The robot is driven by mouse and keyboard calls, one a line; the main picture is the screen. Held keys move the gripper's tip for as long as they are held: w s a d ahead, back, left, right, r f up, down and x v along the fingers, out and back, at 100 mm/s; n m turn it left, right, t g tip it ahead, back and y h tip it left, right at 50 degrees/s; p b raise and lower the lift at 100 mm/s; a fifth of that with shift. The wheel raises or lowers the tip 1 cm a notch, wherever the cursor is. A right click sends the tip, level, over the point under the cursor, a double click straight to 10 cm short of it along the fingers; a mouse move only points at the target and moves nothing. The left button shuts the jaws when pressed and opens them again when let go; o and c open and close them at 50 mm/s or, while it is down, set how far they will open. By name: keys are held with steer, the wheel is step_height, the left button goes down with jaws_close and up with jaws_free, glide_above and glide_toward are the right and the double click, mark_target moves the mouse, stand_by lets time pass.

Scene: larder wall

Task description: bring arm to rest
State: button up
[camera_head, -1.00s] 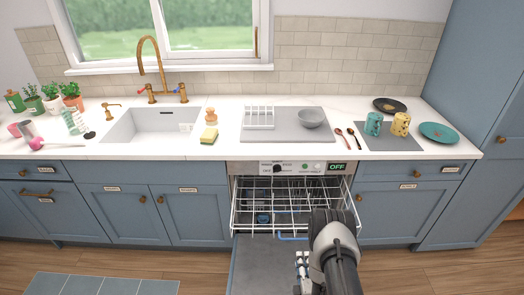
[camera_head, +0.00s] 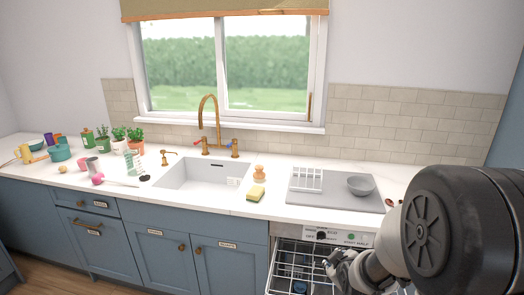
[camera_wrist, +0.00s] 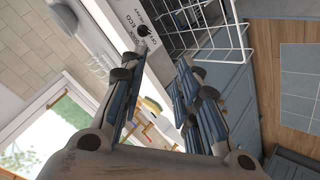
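My arm is folded up large at the right of the head view, in front of the dishwasher. My gripper (camera_head: 342,268) shows small and partly hidden at its lower end, over the dishwasher rack. In the wrist view my gripper (camera_wrist: 157,68) has its two blue-padded fingers apart, with nothing between them. The open dishwasher has its white wire rack (camera_head: 292,262) pulled out; the rack also shows in the wrist view (camera_wrist: 238,40). The control panel (camera_head: 338,237) is above it.
The worktop holds a sink (camera_head: 190,185), a sponge (camera_head: 256,193), a drying mat with a small white rack (camera_head: 306,178) and a grey bowl (camera_head: 360,184). Plants, cups and a teal pot (camera_head: 60,153) stand at the left. My arm hides the worktop's right part.

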steer(key=s+a+r+m+g, duration=0.2)
steer(key=s+a+r+m, duration=0.2)
steer(key=s+r, duration=0.8)
steer(key=s+a+r+m+g, duration=0.1)
steer(key=s+m, duration=0.1)
steer(key=s, duration=0.8)
steer(key=s+a+r+m+g+y, duration=0.1)
steer(key=s+g, duration=0.1)
steer(key=s, duration=0.8)
steer(key=shift+a+r+m, duration=0.2)
steer(key=shift+a+m, duration=0.2)
steer(key=shift+w+d, duration=0.1)
